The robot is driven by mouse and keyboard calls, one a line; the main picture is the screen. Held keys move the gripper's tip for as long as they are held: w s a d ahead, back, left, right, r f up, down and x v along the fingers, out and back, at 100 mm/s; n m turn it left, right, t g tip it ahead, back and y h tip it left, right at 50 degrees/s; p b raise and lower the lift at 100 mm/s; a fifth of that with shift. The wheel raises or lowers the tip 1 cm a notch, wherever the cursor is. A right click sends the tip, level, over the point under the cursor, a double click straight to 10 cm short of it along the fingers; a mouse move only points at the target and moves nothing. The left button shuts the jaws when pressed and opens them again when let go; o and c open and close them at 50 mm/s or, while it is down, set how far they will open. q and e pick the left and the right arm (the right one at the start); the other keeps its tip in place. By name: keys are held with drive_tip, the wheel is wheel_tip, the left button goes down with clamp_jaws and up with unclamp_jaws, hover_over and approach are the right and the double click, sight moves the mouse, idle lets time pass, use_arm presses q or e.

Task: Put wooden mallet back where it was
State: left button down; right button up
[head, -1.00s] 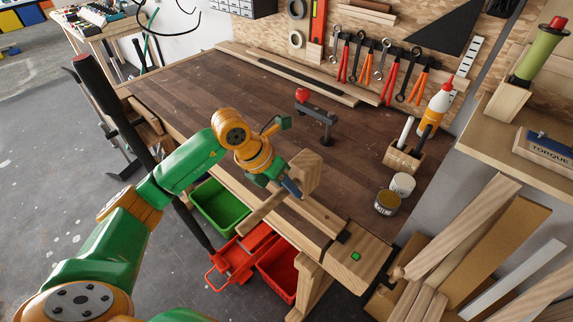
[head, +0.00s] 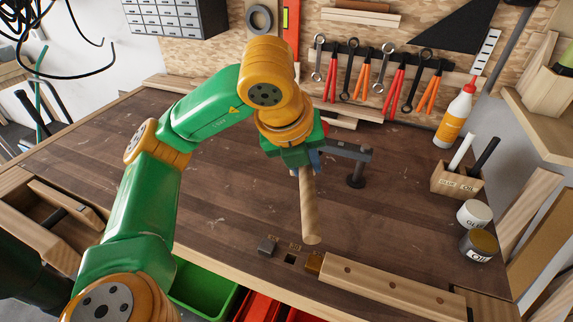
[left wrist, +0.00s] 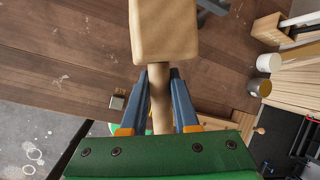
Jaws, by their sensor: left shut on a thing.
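My left gripper (head: 308,162) is shut on the handle of the wooden mallet (head: 311,212) above the workbench (head: 215,215). In the left wrist view the blue fingers (left wrist: 160,100) close on both sides of the round handle, and the blocky mallet head (left wrist: 163,30) sits beyond the fingertips. I cannot tell how high the handle's end is over the bench. My right gripper is not in view.
A clamp (head: 352,160) stands just right of my gripper. A square hole (head: 290,259) lies near the front edge, between a dark block (head: 268,246) and a brass-coloured piece (head: 314,263). Cans (head: 474,214) and a glue bottle (head: 455,117) stand at right. The left of the bench is clear.

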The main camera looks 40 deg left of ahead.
use_arm(q)
drive_tip(key=w+a+f+b, duration=0.1)
drive_tip(key=a, duration=0.1)
drive_tip(key=w+a+f+b, duration=0.1)
drive_tip(key=w+a+f, duration=0.1)
drive_tip(key=w+a+f+b, duration=0.1)
drive_tip(key=a, duration=0.1)
drive_tip(key=shift+w+a+f+b, duration=0.15)
drive_tip(key=shift+a+f+b, duration=0.05)
drive_tip(key=shift+f+b, duration=0.1)
drive_tip(key=a+f, duration=0.1)
drive_tip(key=w+a+f, duration=0.1)
drive_tip(key=a+f, duration=0.1)
drive_tip(key=w+a+f, duration=0.1)
drive_tip(key=f, duration=0.1)
drive_tip(key=shift+w+a+f, duration=0.1)
drive_tip(key=shift+a, duration=0.3)
wheel_tip(320, 180, down, 3)
drive_tip(key=shift+d+r+b, duration=0.1)
drive_tip(key=shift+d+b, duration=0.05)
drive_tip(key=shift+b, duration=0.4)
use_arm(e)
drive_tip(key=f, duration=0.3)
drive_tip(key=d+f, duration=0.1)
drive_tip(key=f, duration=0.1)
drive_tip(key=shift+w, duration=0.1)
use_arm(q)
drive_tip(key=shift+f, duration=0.2)
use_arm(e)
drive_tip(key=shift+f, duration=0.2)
